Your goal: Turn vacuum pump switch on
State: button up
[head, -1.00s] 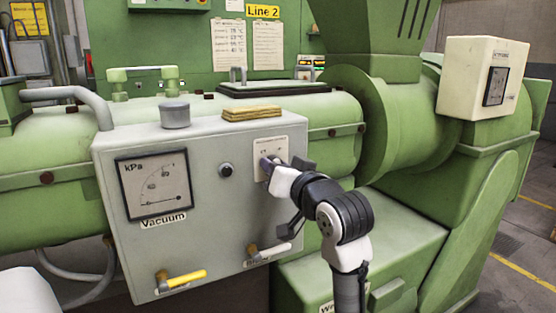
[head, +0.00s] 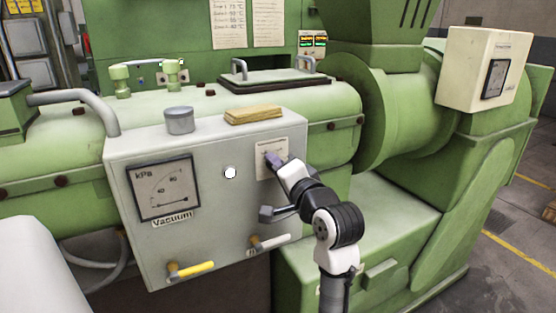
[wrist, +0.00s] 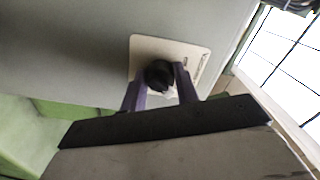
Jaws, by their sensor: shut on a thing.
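The vacuum pump switch is a round black knob (wrist: 159,75) on a pale label plate (wrist: 190,52) in the wrist view. In the head view the plate (head: 287,146) is on the right of the grey box's front, and the knob is hidden behind my fingers. My gripper (head: 272,160) reaches the plate from the lower right. In the wrist view its two purple fingers (wrist: 160,86) stand on either side of the knob, shut on it. The grey vacuum box (head: 225,215) carries a kPa gauge (head: 165,188) labelled Vacuum.
A white round button or lamp (head: 230,173) is left of the switch. A yellow-handled valve (head: 190,269) and a white-handled valve (head: 270,243) stick out below. A grey cylinder (head: 179,120) and yellowish slab (head: 253,114) lie on top. Green machinery (head: 405,200) stands to the right.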

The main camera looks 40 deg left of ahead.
jog(key=shift+m, duration=0.5)
jog(key=o, duration=1)
jog(key=b+v, duration=0.3)
jog(key=v, duration=1.1)
jog(key=shift+a, duration=0.1)
jog(key=shift+a, duration=0.1)
